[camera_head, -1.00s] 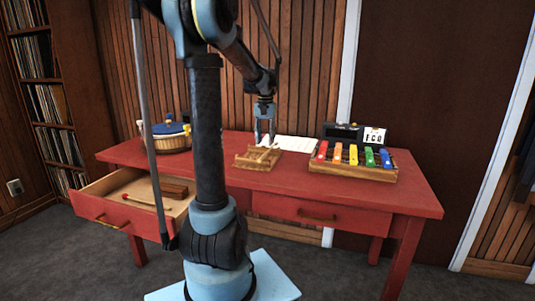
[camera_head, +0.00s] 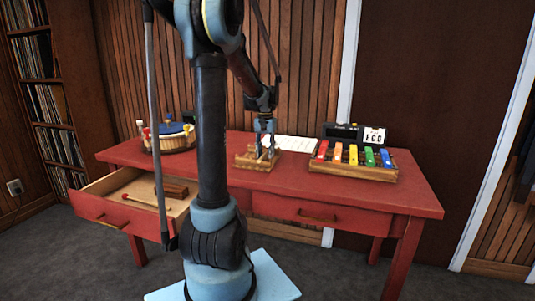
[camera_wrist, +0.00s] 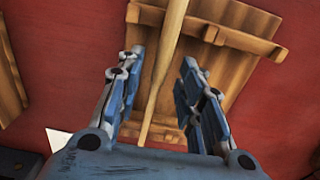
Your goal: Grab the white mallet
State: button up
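My gripper (camera_head: 265,148) is low over a small wooden rack (camera_head: 243,161) on the red table. In the wrist view my gripper (camera_wrist: 160,72) is open, with its two fingers apart. A pale wooden stick (camera_wrist: 165,62) passes between the fingers, along the rack (camera_wrist: 228,62). It looks like a mallet handle, but its head is out of the wrist view, so I cannot tell its colour. A stick with a red tip (camera_head: 140,201) lies in the open drawer. Mallet-like sticks with white and red heads (camera_head: 143,128) show at the round drum on the left.
The red table (camera_head: 415,197) carries a xylophone (camera_head: 352,172) with coloured bars at right, a dark box with a card behind it, and white paper (camera_head: 297,143) behind the rack. The left drawer (camera_head: 115,213) stands open; the right drawer (camera_head: 300,213) is shut.

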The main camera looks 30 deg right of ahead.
grip_shut()
